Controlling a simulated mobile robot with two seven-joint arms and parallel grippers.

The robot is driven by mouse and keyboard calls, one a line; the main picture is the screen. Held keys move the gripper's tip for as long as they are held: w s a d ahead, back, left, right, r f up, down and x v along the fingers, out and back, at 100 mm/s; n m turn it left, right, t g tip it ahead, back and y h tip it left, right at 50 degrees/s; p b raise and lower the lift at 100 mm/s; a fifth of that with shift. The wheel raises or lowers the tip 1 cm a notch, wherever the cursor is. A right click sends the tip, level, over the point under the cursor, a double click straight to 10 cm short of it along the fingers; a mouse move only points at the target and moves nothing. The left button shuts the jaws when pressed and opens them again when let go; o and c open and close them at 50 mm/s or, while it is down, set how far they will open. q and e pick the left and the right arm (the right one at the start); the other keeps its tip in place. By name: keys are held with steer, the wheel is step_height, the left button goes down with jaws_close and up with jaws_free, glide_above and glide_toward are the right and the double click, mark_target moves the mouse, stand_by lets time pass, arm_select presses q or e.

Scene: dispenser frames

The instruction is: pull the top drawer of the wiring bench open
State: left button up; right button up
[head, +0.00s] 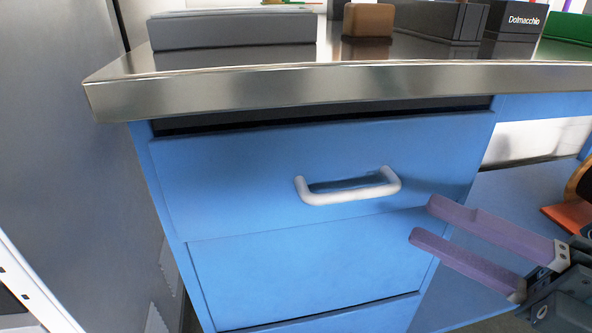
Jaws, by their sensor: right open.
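The wiring bench has a steel top (300,88) over a stack of blue drawers. The top drawer (225,180) is at the upper front, with a white bar handle (348,188) at its middle right. A dark gap shows between the drawer's top edge and the bench top. Whether the drawer stands slightly out I cannot tell. My right gripper (420,222) is to the right of the handle and a little lower, its two purple fingers apart and pointing left toward it. Nothing is between the fingers, and they look clear of the handle. My left gripper is not in view.
A lower blue drawer (300,275) is below the top one. Grey cases (235,30), a brown block (368,20) and a dark box marked Dolmacchio (515,20) stand on the bench top. A grey panel (60,130) rises close on the left.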

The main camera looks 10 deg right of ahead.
mark_target(356, 198)
steer(key=shift+y, duration=0.3)
steer(key=x, duration=0.6)
steer(key=f+x, duration=0.1)
steer(key=x, duration=0.2)
steer(key=shift+w+a+b, duration=0.2)
steer(key=shift+a+b, duration=0.15)
steer(key=shift+a, duration=0.15)
steer(key=shift+c, duration=0.2)
jaws_close()
stand_by(0.5)
